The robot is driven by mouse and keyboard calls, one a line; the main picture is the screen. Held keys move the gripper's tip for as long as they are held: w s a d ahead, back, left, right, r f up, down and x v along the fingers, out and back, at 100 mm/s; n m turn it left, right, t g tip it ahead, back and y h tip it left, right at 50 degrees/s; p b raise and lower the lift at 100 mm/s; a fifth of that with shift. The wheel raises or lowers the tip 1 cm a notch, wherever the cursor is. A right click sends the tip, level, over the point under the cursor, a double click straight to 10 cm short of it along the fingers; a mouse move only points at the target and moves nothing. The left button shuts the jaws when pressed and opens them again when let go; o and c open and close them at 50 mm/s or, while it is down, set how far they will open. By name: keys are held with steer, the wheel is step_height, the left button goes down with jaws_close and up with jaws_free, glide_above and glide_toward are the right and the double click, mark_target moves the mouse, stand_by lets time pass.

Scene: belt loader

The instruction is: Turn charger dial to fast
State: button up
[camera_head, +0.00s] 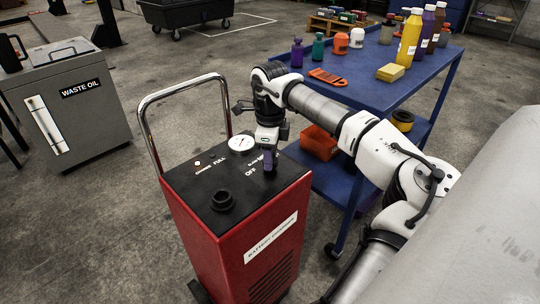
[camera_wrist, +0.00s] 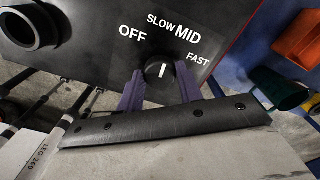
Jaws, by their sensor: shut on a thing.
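The red battery charger (camera_head: 240,235) has a black top panel with labels OFF, SLOW, MID and FAST. In the wrist view the charger dial (camera_wrist: 158,68) is a round black knob with a white mark. The mark points roughly up, slightly right, near SLOW and MID; its exact setting is hard to tell. My gripper (camera_wrist: 161,92) has its purple fingers on either side of the dial, shut on it. In the head view my gripper (camera_head: 268,162) points down at the panel and hides the dial.
A grey waste oil bin (camera_head: 85,115) stands further left, with open floor between.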

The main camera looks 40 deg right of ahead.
steer(key=m, duration=0.6)
steer(key=shift+m, duration=0.3)
steer(key=m+b, duration=0.1)
steer(key=m, duration=0.5)
stand_by(0.4)
steer(key=o, duration=1)
steer(key=shift+r, duration=0.15)
step_height(320, 180, up, 14)
steer(key=p, duration=0.9)
steer(key=shift+f, duration=0.2)
